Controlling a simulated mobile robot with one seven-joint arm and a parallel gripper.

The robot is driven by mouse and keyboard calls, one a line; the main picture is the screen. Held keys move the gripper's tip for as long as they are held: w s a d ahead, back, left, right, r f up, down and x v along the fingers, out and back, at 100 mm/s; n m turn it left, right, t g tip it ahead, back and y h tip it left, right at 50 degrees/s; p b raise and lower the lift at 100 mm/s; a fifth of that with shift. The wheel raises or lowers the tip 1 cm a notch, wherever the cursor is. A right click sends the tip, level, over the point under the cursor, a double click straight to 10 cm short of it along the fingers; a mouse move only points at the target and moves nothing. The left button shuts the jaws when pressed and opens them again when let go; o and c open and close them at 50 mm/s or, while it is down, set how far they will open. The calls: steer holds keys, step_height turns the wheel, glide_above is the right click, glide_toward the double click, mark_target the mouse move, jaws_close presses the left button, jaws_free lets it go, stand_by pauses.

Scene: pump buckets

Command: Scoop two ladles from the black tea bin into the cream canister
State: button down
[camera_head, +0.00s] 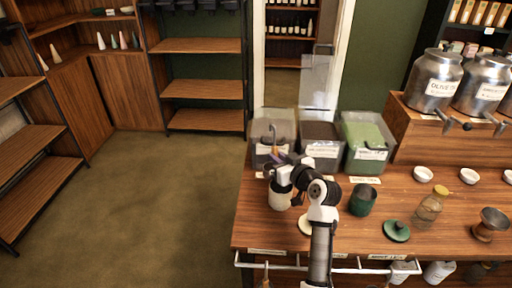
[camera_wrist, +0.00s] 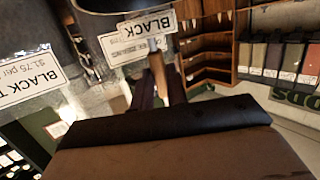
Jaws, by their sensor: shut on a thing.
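My gripper (camera_head: 276,160) is at the front of the left clear bin (camera_head: 286,128), above the cream canister (camera_head: 279,200). It is shut on a wooden handle (camera_wrist: 157,74), which shows between the fingers in the wrist view, apparently the ladle's. The ladle's bowl and what it may hold are not clear. Tags reading "BLACK" (camera_wrist: 146,24) and "BLACK T" (camera_wrist: 32,78) are close in the wrist view, so the black tea bin appears to be this left one. The canister stands upright on the counter, its top partly hidden by my gripper.
A dark-filled bin (camera_head: 322,131) and a green-filled bin (camera_head: 365,134) stand to the right. A green canister (camera_head: 363,200), a green lid (camera_head: 396,232), a glass bottle (camera_head: 430,207) and a pale lid (camera_head: 304,226) are on the counter (camera_head: 345,236). Metal urns (camera_head: 484,84) stand at right.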

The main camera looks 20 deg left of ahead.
steer(key=shift+a+r, duration=0.2)
steer(key=shift+r, duration=0.15)
steer(key=shift+f, duration=0.1)
